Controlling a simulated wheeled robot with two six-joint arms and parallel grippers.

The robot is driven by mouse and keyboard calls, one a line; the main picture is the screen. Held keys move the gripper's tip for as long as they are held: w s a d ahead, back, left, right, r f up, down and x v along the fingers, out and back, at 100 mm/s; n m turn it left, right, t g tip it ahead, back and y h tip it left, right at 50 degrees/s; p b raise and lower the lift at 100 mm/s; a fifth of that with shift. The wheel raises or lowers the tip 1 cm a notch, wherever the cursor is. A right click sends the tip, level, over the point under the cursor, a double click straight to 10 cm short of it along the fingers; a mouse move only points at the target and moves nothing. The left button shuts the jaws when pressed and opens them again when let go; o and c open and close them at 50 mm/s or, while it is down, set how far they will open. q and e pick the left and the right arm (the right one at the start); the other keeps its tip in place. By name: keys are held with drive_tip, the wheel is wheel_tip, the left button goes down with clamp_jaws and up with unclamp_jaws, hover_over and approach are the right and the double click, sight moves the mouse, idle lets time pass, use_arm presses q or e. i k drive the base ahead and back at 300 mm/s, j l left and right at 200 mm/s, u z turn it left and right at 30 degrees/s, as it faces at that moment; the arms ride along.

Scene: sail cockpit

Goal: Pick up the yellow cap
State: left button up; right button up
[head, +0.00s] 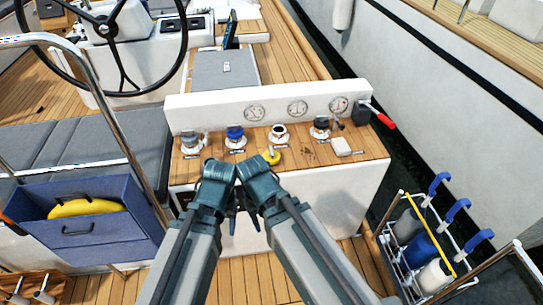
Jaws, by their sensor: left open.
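A small yellow cap (271,157) lies on the wooden counter top (350,158), near its front edge. The upper part of my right arm partly covers its lower side. My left gripper (233,217) is low between my two arms, in front of the counter's white face and below the level of the cap. It is open, with nothing seen in it, and apart from the cap. My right gripper (256,217) is mostly hidden behind its own arm, so its jaws cannot be made out.
Several round fittings, one with a blue top (235,135), stand along the counter's back under a white gauge panel (225,108). A red-handled lever (383,119) is at the right. A blue box (80,240) stands left and a bottle rack (425,245) right.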

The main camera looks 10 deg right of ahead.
sight(277, 155)
drive_tip(key=i+l+u, duration=0.2)
drive_tip(key=l+u, duration=0.2)
drive_tip(key=l, duration=0.2)
drive_tip(key=i+l+u, duration=0.15)
drive_tip(key=l+u, duration=0.2)
drive_tip(key=l, duration=0.25)
drive_tip(key=l+u, duration=0.4)
drive_tip(key=l, duration=0.25)
